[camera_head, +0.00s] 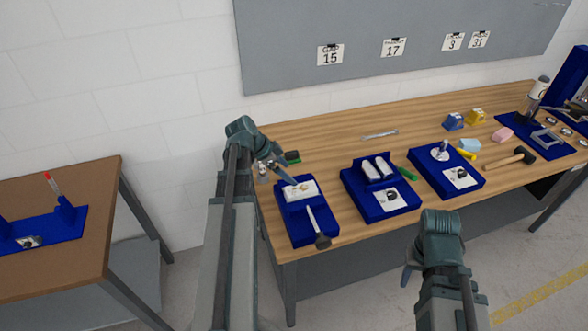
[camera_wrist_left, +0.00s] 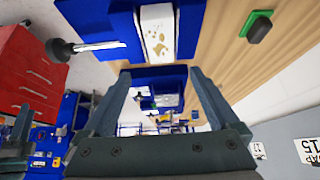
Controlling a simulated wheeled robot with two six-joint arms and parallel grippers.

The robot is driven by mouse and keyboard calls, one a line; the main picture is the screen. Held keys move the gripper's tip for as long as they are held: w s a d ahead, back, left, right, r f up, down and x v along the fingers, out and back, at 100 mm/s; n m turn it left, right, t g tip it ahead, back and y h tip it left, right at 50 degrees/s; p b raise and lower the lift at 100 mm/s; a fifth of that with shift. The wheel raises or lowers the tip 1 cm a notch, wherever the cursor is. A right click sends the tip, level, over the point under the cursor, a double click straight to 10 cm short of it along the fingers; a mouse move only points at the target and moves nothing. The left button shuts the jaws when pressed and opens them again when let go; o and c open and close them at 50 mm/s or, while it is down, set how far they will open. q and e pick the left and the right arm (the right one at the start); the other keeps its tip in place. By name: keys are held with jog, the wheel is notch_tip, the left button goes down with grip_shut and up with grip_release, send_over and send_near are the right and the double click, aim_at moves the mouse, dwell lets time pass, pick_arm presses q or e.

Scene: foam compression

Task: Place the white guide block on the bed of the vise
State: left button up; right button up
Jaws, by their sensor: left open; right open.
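My left gripper (camera_head: 298,180) is open at the near left end of the wooden bench, beside a blue vise-like fixture (camera_head: 293,230). In the left wrist view its spread fingers (camera_wrist_left: 160,72) have nothing between them. A white rectangular piece with tan marks (camera_head: 306,193) sits on this fixture; it also shows beyond the fingertips in the left wrist view (camera_wrist_left: 158,45). I cannot tell whether it is the guide block. A metal bar with a dark knob (camera_head: 323,242) extends from the fixture. My right gripper (camera_head: 408,273) is open, low in front of the bench.
A second blue fixture (camera_head: 368,212) holds two white rounded pieces (camera_head: 377,168). A third blue fixture (camera_head: 430,183) stands further right. A hammer (camera_head: 513,158), small colored blocks and a wrench (camera_head: 379,134) lie on the bench. A green-edged dark item (camera_head: 292,156) is behind the left gripper.

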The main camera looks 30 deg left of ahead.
pick_arm(q)
jog(key=shift+p+v, duration=0.75)
jog(key=shift+v, duration=0.55)
jog(key=s+d+f+n+g+y, duration=0.1)
jog(key=d+g, duration=0.1)
jog(key=d, duration=0.8)
jog(key=s+d+f+n+g+y, duration=0.1)
jog(key=s+d+f+g, duration=0.1)
jog(key=d, duration=0.9)
jog(key=s+d+n+y, duration=0.1)
jog(key=s+d, duration=0.3)
jog(key=d, duration=0.2)
jog(key=s+d+n+g+y, duration=0.1)
jog(key=s+d+y, duration=0.1)
jog(key=s+d, duration=0.2)
jog(key=d, duration=0.3)
jog(key=shift+s+d+f+n+y, duration=0.2)
jog(key=shift+s+d+n+y, duration=0.1)
notch_tip(320, 180, down, 8)
jog(key=b, duration=0.8)
jog(key=shift+f+b, duration=0.25)
jog(key=shift+b, duration=0.05)
